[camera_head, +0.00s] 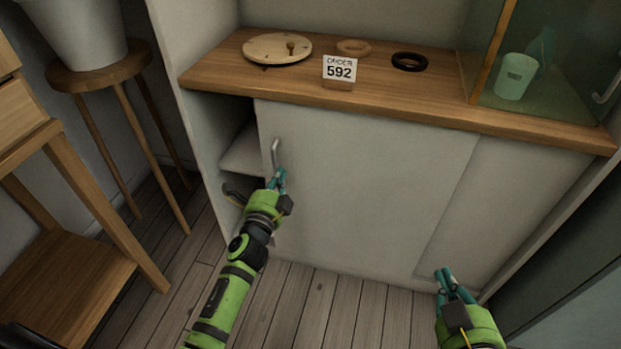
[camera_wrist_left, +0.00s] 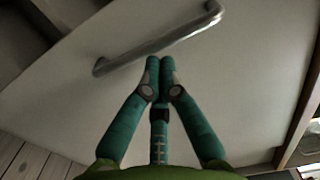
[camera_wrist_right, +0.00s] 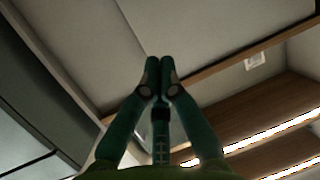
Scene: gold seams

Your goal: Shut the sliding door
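The white sliding door (camera_head: 360,180) covers the middle of the low cabinet and leaves a dark gap at the left end. Its metal bar handle (camera_head: 275,153) is upright near the door's left edge; it also shows in the left wrist view (camera_wrist_left: 160,42). My left gripper (camera_head: 279,177) is just below the handle, its fingertips together with nothing between them; whether they touch the handle or door I cannot tell. My right gripper (camera_head: 446,273) is low in front of the cabinet's right part, also with its fingertips together and empty (camera_wrist_right: 160,62).
The wooden cabinet top (camera_head: 215,78) holds a round wooden disc (camera_head: 270,48), two rings, an order card (camera_head: 339,72) and a glass case with a pale cup (camera_head: 515,76). A stool (camera_head: 85,75) and wooden furniture (camera_head: 70,260) stand left. The floor in front is clear.

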